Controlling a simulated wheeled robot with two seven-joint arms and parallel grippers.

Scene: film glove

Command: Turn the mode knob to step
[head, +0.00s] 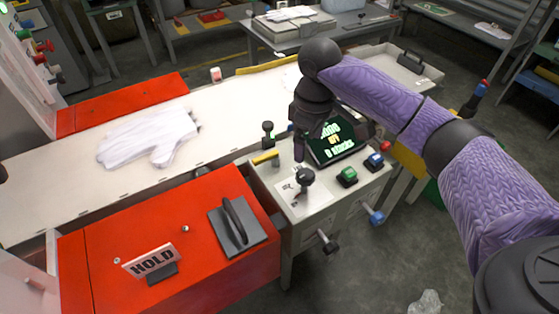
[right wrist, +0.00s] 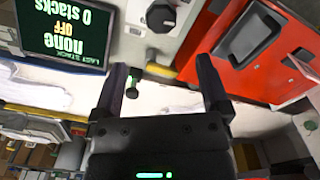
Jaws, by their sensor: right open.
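The mode knob (head: 305,177) is a black knob on a white label plate (head: 303,197) on the grey control console. In the right wrist view the knob (right wrist: 161,16) shows at the top edge, beyond my fingers and apart from them. The small screen (head: 338,145) reads "OFF" and "0 stacks"; it is upside down in the right wrist view (right wrist: 66,28). My right gripper (head: 302,150) hangs over the console, on the far side of the knob and in front of part of the screen. Its fingers (right wrist: 162,70) are open and empty. My left gripper is not in view.
Green (head: 347,176) and blue (head: 374,161) buttons sit right of the knob. A small black-topped post (head: 267,134) stands behind it. White gloves (head: 150,138) lie on the belt.

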